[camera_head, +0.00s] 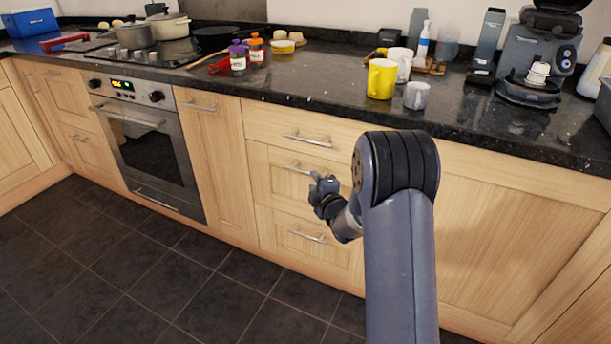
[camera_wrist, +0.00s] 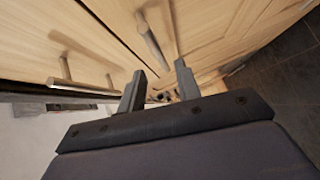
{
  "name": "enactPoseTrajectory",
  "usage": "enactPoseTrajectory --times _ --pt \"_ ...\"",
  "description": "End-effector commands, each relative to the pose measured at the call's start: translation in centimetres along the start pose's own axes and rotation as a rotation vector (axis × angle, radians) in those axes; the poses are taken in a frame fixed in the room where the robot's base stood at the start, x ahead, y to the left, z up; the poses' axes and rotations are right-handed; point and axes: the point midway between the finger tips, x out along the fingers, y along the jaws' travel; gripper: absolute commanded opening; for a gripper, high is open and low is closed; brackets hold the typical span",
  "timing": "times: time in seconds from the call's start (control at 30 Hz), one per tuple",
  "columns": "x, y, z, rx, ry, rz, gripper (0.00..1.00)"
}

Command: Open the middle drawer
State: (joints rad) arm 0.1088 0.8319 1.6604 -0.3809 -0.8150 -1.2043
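The middle drawer (camera_head: 268,180) is a pale wood front in a stack of drawers, and it looks flush with its neighbours. Its metal bar handle (camera_head: 296,169) is partly hidden by my gripper (camera_head: 322,188) at its right end. In the wrist view, a bar handle (camera_wrist: 150,40), probably the middle drawer's, stands just beyond my gripper (camera_wrist: 160,70). The two fingers are apart with a gap between them. The near end of the handle shows close to this gap, and I cannot tell whether it touches a finger.
The top drawer handle (camera_head: 307,139) and bottom drawer handle (camera_head: 307,236) lie above and below. The oven (camera_head: 150,145) is to the left. The dark countertop (camera_head: 330,90) carries a yellow mug (camera_head: 381,80), jars and a coffee machine (camera_head: 538,55). The tiled floor (camera_head: 200,285) in front is clear.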

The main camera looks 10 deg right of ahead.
Motion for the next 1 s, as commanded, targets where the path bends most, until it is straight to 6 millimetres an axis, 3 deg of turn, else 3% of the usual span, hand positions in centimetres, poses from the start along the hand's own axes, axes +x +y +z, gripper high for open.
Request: enactPoseTrajectory --times 0.2,0.4,0.87,1.0 --pt "3.7 -0.1 0.0 0.001 0.0 0.0 0.32" --pt "5.9 -0.1 0.0 0.001 -0.001 -0.001 0.32" --pt "6.8 0.0 0.0 0.002 -0.003 -0.002 0.32" --pt "6.7 0.0 0.0 0.002 -0.002 -0.002 0.21"
